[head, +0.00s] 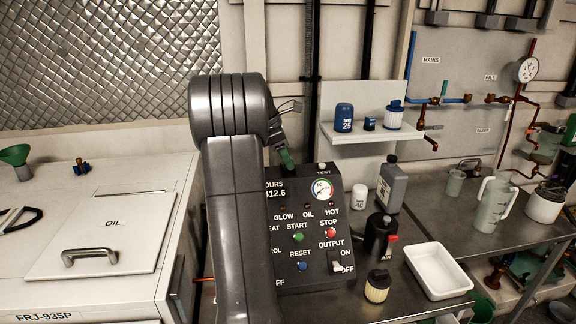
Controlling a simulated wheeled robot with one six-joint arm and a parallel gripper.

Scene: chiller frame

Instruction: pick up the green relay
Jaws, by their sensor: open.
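I cannot make out a green relay for certain. A small dark green piece (286,159) shows just below my gripper, at the top edge of the control panel; I cannot tell whether it is a separate thing or touches the gripper. My gripper (282,128) is partly hidden behind my own grey arm, which fills the middle of the view. It is open, above the panel's top edge. A small blue block (369,123) stands on the white wall shelf (365,136), between a blue canister (344,117) and a blue-capped white filter (394,115).
The black control panel (318,269) stands behind my arm. On the steel bench are a grey bottle (392,187), a black canister (380,237), a white tray (438,248) and a jug (492,205).

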